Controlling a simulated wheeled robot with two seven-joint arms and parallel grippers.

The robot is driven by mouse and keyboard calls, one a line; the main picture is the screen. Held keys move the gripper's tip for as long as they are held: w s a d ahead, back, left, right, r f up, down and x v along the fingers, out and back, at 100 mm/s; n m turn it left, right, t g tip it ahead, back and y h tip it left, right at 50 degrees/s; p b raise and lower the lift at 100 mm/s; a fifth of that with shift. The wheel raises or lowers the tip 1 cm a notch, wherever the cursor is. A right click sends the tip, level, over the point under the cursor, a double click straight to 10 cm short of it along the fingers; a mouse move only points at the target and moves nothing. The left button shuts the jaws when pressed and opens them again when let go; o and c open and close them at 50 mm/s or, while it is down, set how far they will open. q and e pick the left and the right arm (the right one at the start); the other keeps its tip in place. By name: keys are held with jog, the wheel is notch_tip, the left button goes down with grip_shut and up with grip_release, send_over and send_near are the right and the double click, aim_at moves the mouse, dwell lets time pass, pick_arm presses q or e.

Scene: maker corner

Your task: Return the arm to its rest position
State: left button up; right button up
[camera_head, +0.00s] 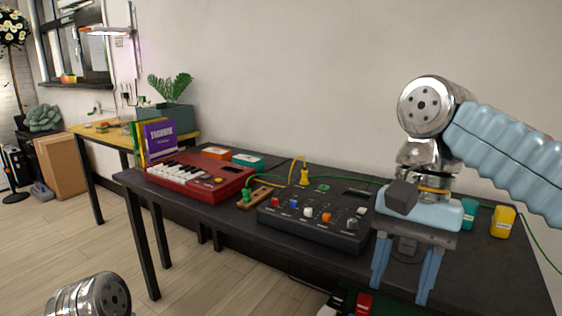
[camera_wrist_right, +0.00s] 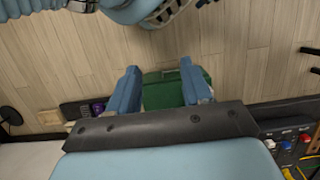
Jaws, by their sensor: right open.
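My right arm comes in from the right in the head view. Its gripper (camera_head: 400,290) points down at the front edge of the dark table (camera_head: 480,275), to the right of the black control box. The two blue fingers are apart with nothing held between them. In the right wrist view the open fingers (camera_wrist_right: 160,72) frame a green case (camera_wrist_right: 178,90) that appears to be lower down, near the floor. A metal joint of my left arm shows at the bottom left of the head view; the left gripper is out of view.
The control box with knobs (camera_head: 315,225), a red keyboard (camera_head: 200,175) and a yellow container (camera_head: 503,222) stand on the table. Wooden floor (camera_head: 190,270) is open in front at left.

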jog(key=w+a+f+n+y, duration=0.15)
jog(key=w+f, duration=0.25)
jog(key=f, duration=0.6)
jog(key=w+a+f, duration=0.3)
jog(key=w+f, duration=0.2)
jog(key=f, duration=0.5)
jog(key=w+a+f+n, duration=0.15)
jog(key=w+f, duration=0.25)
jog(key=f, duration=0.6)
jog(key=s+f+t+y, duration=0.1)
jog(key=s+f, duration=0.1)
jog(key=f, duration=0.8)
jog(key=s+f+t+y, duration=0.1)
jog(key=s+f, duration=0.2)
jog(key=f, duration=0.7)
jog(key=s+d+f+n+t, duration=0.1)
jog(key=s+f, duration=0.8)
jog(key=shift+d+n+h, duration=0.15)
jog(key=shift+n+h, duration=0.15)
jog(key=shift+h, duration=0.05)
jog(key=shift+f, duration=0.1)
